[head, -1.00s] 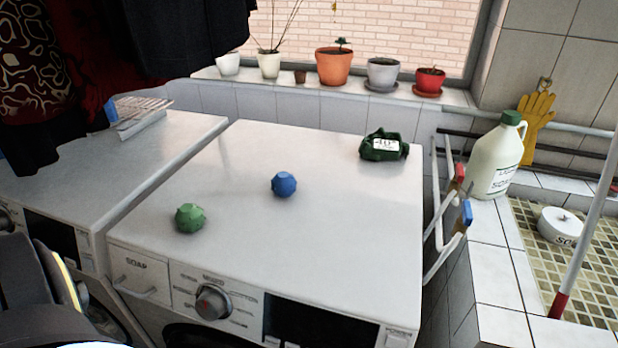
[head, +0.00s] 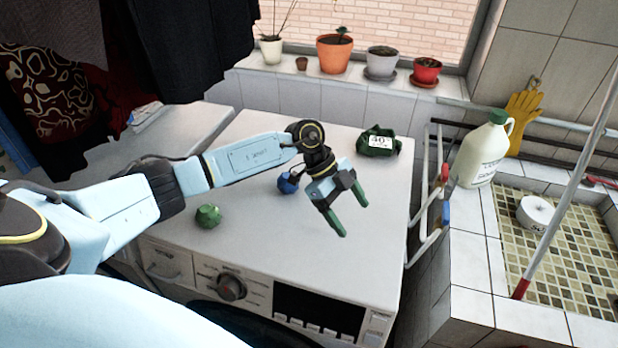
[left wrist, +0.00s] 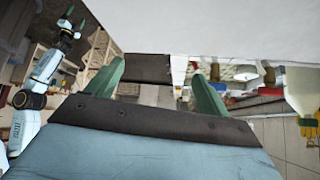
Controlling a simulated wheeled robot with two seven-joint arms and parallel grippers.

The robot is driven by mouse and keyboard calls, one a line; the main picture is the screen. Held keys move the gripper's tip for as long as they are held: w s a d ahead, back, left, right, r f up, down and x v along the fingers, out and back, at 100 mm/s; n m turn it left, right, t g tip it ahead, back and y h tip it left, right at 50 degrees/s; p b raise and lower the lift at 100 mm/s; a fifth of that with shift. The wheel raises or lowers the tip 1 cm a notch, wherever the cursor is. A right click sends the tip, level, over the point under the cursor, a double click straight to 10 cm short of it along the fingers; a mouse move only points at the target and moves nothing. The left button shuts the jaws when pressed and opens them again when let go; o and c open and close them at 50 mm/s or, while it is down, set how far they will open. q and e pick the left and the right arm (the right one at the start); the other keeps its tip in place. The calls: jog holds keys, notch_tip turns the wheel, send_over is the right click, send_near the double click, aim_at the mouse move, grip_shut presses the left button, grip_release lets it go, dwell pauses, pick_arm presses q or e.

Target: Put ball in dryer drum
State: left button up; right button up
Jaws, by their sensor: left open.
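A green ball (head: 208,216) with a faceted surface rests on the white machine top (head: 240,240), near its front left. A blue ball (head: 287,183) of the same kind lies farther back, partly hidden by my left arm. My left gripper (head: 351,219) is open and empty over the machine top, to the right of the blue ball. Its green fingers show apart in the left wrist view (left wrist: 158,85). My right gripper (left wrist: 73,19) shows small at the upper left of the left wrist view, fingers apart. The drum is not visible; only the dark upper door edge (head: 250,313) shows.
A dark green bag (head: 379,141) lies at the machine's back right. A folded rack (head: 437,205) stands along the right side, near a soap jug (head: 483,150) and a tiled sink. Clothes (head: 190,45) hang over the second machine at left.

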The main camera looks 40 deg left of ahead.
pick_arm(q)
jog(key=w+a+r+t+y, duration=0.1)
jog(key=a+y, duration=0.1)
jog(key=a, duration=0.5)
jog(key=w+a+r+y, duration=0.2)
jog(key=a+y, duration=0.1)
jog(key=a, duration=0.3)
jog(key=t+y, duration=0.1)
jog(key=y, duration=0.2)
send_near(287, 176)
jog(key=f+b, duration=0.2)
jog(key=f, duration=0.1)
jog(key=w+f+b, duration=0.1)
jog(key=f+b, duration=0.2)
jog(key=shift+w+a+f, duration=0.15)
jog(key=shift+f, duration=0.15)
jog(key=f+b, duration=0.3)
jog(key=w+f+b, duration=0.1)
jog(key=f, duration=0.1)
jog(key=shift+s+r, duration=0.1)
jog(key=shift+c, duration=0.2)
jog(key=c, duration=1)
jog(key=shift+r, duration=0.1)
jog(key=shift+c, duration=0.2)
